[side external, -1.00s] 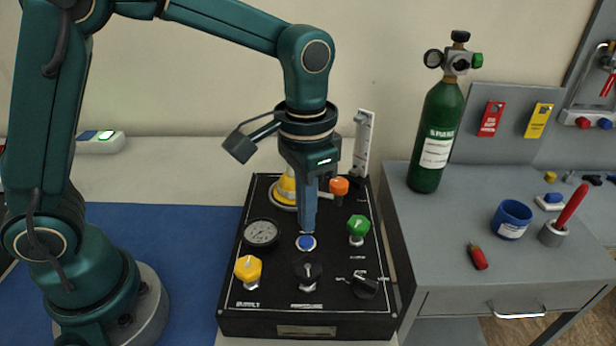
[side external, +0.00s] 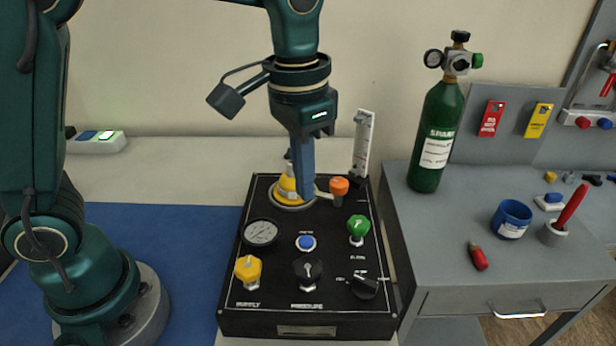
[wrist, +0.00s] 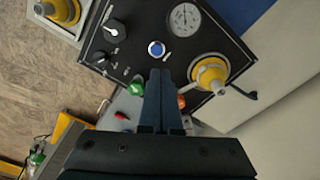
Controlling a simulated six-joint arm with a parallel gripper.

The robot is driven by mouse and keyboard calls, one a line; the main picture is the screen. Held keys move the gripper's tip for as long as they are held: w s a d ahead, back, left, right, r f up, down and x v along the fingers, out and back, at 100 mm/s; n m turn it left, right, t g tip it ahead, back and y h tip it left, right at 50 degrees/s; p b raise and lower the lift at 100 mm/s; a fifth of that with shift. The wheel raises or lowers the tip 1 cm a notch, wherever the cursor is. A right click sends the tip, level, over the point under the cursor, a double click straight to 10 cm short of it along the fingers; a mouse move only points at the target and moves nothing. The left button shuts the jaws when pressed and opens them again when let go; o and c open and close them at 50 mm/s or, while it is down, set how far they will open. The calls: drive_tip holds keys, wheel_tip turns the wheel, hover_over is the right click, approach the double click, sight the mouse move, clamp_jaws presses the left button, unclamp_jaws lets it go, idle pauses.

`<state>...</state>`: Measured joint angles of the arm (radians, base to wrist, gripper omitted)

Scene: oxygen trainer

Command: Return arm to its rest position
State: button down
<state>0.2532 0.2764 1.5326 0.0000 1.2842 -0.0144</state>
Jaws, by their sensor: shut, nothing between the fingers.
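My gripper (side external: 306,197) is shut and empty, pointing down above the black control panel (side external: 277,317) of the trainer. In the side view its tips are in front of the yellow fitting (side external: 288,188) at the panel's back and cover part of it. The blue button (side external: 306,242) is clear of the fingers. In the wrist view the shut fingers (wrist: 160,72) point toward the blue button (wrist: 156,48), with the yellow fitting (wrist: 209,73) to the right. The round gauge (side external: 261,232), green knob (side external: 358,227), orange knob (side external: 339,186), yellow knob (side external: 248,269) and black knobs are on the panel.
A flowmeter tube (side external: 362,143) stands at the panel's back right. A green cylinder (side external: 436,135) stands on the grey cart (side external: 450,265), with a blue cup (side external: 511,218) and small items. A blue mat (side external: 150,228) lies left of the panel.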

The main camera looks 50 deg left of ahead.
drive_tip(key=s+a+r+n+t, duration=0.2)
drive_tip(key=s+a+r+t, duration=0.1)
drive_tip(key=s+a+r, duration=0.25)
drive_tip(key=s+a+f+t, duration=0.1)
drive_tip(key=s+f+t, duration=0.1)
drive_tip(key=s+f, duration=0.2)
drive_tip(key=shift+s+a+f+n, duration=0.3)
drive_tip(key=shift+s+f+n, duration=0.1)
drive_tip(key=shift+s, duration=0.4)
idle(0.5)
idle(0.8)
